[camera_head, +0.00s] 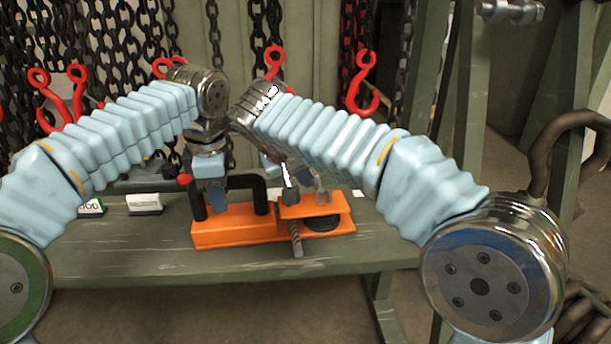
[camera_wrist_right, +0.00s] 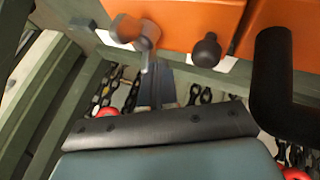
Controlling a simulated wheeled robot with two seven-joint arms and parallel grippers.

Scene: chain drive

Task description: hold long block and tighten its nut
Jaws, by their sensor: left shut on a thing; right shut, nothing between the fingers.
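The long orange block (camera_head: 235,236) lies on the bench with a black bar handle (camera_head: 262,192) on top. My left gripper (camera_head: 216,200) is shut on what looks like that handle; the fingertips are partly hidden. A shorter orange piece (camera_head: 312,207) sits at the long block's right end, with a threaded rod (camera_head: 296,240) hanging below. A grey metal fitting (camera_head: 321,193), perhaps the nut, stands on it. My right gripper (camera_head: 289,190) is shut and empty above this piece. In the right wrist view its fingers (camera_wrist_right: 156,85) point at the grey fitting (camera_wrist_right: 148,38); contact is unclear.
The green bench (camera_head: 150,250) has free room at its front left. Small white labels (camera_head: 145,204) stand left of the block. Chains (camera_head: 110,30) and red hooks (camera_head: 362,80) hang behind. In the right wrist view a black knob (camera_wrist_right: 207,50) is close by.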

